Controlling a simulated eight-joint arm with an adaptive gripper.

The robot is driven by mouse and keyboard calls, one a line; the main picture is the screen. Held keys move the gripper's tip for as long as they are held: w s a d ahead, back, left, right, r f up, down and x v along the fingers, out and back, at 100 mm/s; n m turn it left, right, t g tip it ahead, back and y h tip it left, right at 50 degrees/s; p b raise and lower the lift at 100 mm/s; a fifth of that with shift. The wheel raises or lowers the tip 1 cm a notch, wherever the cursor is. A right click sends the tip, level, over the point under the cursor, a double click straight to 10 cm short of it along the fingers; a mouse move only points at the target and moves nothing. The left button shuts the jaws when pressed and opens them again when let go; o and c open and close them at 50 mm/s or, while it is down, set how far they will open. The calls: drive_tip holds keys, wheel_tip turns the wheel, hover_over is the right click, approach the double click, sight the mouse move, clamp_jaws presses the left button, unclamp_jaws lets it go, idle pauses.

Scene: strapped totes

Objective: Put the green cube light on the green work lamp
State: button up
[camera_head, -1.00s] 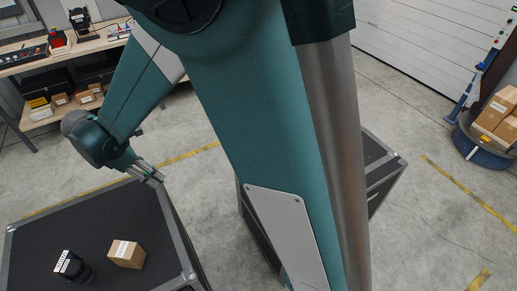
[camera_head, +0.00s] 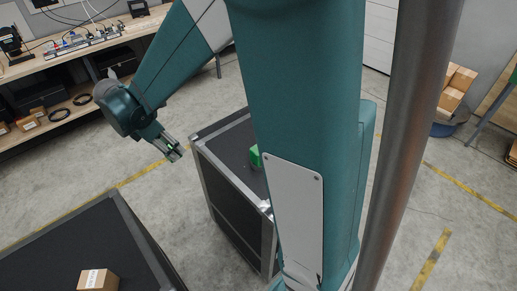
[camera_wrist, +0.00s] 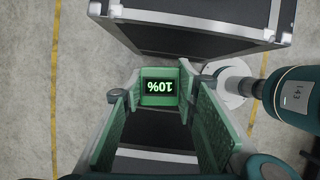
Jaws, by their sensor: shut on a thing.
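The green cube light (camera_wrist: 160,88) is between my gripper's fingertips (camera_wrist: 162,98) in the wrist view. Its dark face shows "10%" upside down. My gripper (camera_head: 173,151) is shut on it and hangs in the air, left of the farther black case, in the head view. The cube is too small to make out there. A green thing (camera_head: 255,156), perhaps the green work lamp, stands on the farther case's top, partly hidden behind my arm. It is to the right of my gripper and apart from it. I cannot make out the lamp in the wrist view.
The farther black case (camera_head: 211,138) has metal edges. A nearer case (camera_head: 130,232) at lower left carries a cardboard box (camera_head: 98,280). A workbench (camera_head: 75,50) with tools and a shelf stands at the back left. Bare floor lies between the cases.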

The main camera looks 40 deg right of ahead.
drive_tip(key=s+d+r, duration=0.1)
drive_tip(key=s+d, duration=0.1)
drive_tip(key=d, duration=0.6)
drive_tip(key=s+d+r, duration=0.2)
drive_tip(key=s+d, duration=0.1)
drive_tip(key=d, duration=0.4)
wheel_tip(320, 180, up, 2)
drive_tip(key=m, duration=0.1)
hover_over(259, 148)
drive_tip(key=shift+s+a+p, duration=0.1)
drive_tip(key=shift+p, duration=0.25)
drive_tip(key=shift+f, duration=2.9)
drive_tip(key=shift+f, duration=0.1)
drive_tip(key=shift+f, duration=2)
drive_tip(key=shift+f, duration=0.15)
